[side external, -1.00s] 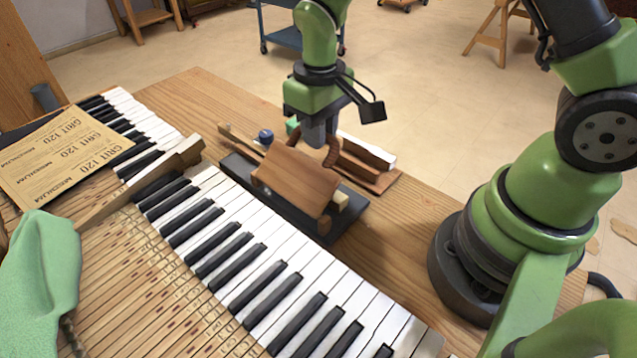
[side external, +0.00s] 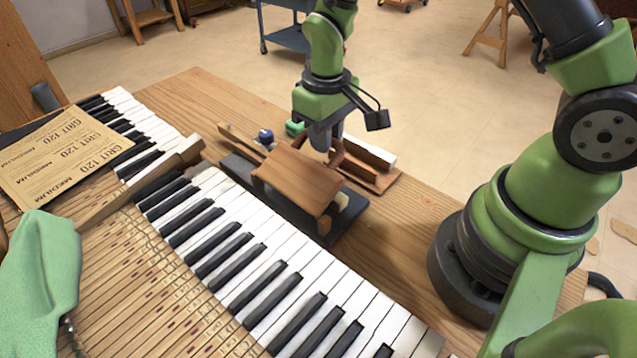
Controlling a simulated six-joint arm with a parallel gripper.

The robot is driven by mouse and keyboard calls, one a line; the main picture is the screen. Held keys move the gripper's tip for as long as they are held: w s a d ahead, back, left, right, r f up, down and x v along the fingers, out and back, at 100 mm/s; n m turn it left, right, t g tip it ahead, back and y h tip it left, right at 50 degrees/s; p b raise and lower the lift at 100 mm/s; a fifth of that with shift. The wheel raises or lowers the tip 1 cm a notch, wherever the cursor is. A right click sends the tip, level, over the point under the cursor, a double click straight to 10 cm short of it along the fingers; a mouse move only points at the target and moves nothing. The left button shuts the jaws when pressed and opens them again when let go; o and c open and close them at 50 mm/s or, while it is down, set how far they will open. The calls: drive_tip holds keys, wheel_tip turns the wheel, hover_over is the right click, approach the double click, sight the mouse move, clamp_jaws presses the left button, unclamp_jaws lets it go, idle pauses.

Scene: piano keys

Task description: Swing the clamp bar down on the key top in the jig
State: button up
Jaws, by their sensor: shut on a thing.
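The jig (side external: 347,222) is a dark base on the bench behind the keyboard. A broad brown wooden piece, seemingly the clamp bar (side external: 298,181), lies tilted over it, its far edge near my gripper. My gripper (side external: 324,146) is over that far edge, shut on the bar; its fingertips are partly hidden. A dark reddish curved part (side external: 337,156) shows beside the fingers. A small cream block (side external: 342,197) shows under the bar's right end. The key top is not clearly visible beneath the bar.
The keyboard (side external: 245,248) runs along the near side of the jig. A wooden holder (side external: 376,178) with a white strip (side external: 369,151) stands just behind it. Bench right of the jig is clear.

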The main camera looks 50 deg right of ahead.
drive_tip(key=shift+d+f, duration=0.35)
drive_tip(key=shift+f, duration=0.25)
drive_tip(key=shift+d+f, duration=0.25)
drive_tip(key=shift+f, duration=0.2)
drive_tip(key=shift+d+f, duration=0.25)
drive_tip(key=shift+f, duration=0.75)
drive_tip(key=o, duration=0.6)
drive_tip(key=shift+o, duration=0.2)
wheel_tip(320, 180, up, 6)
